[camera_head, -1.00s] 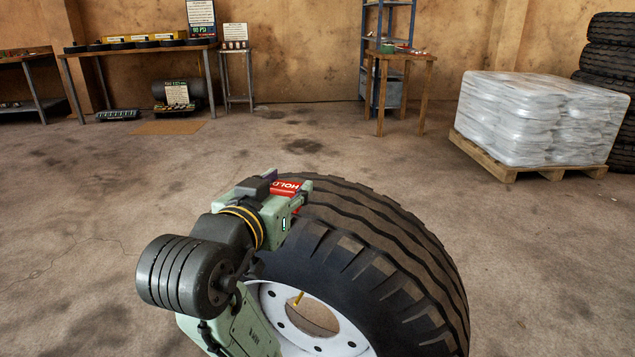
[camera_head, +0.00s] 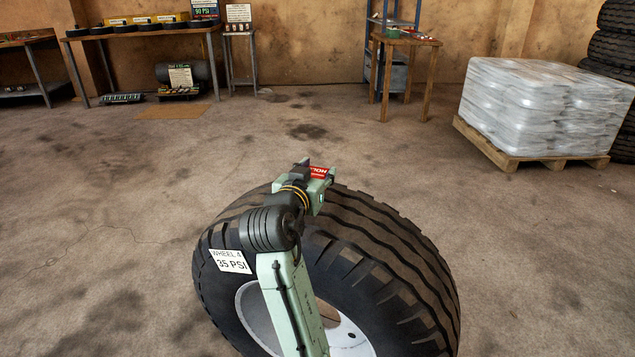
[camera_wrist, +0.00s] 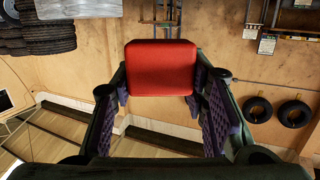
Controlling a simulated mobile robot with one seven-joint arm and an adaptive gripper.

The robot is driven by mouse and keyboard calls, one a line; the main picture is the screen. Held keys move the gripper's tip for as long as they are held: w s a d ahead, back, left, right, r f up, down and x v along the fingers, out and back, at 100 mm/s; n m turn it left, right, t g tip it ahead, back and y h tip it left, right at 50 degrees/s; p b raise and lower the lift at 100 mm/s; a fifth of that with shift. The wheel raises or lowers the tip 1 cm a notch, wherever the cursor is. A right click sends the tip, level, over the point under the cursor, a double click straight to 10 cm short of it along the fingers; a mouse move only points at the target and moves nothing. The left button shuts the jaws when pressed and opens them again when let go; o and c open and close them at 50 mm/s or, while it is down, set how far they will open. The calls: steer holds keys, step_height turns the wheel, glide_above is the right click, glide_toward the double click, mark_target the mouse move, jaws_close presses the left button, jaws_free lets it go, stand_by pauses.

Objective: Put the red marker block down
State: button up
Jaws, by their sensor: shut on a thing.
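The red marker block (camera_head: 317,172) has white lettering, partly hidden by the gripper in the head view. My gripper (camera_head: 322,173) is shut on it, at the top of a big black tyre (camera_head: 375,250) on a white rim. I cannot tell whether the block touches the tread. In the wrist view the block's plain red face (camera_wrist: 161,68) sits between the finger ends of my gripper (camera_wrist: 160,85). A white label (camera_head: 230,262) on the tyre's sidewall reads WHEEL 4, 35 PSI.
A wooden table (camera_head: 405,40) and a wrapped stack (camera_head: 540,105) on a pallet stand at the back right. A workbench (camera_head: 140,32) and a small stand (camera_head: 239,30) are at the back left. The concrete floor (camera_head: 130,190) between is open.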

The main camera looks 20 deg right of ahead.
steer(key=shift+w+d, duration=0.2)
steer(key=shift+w, duration=0.05)
steer(key=shift+f, duration=1.8)
steer(key=shift+f, duration=0.2)
steer(key=o, duration=1.2)
steer(key=shift+r, duration=0.1)
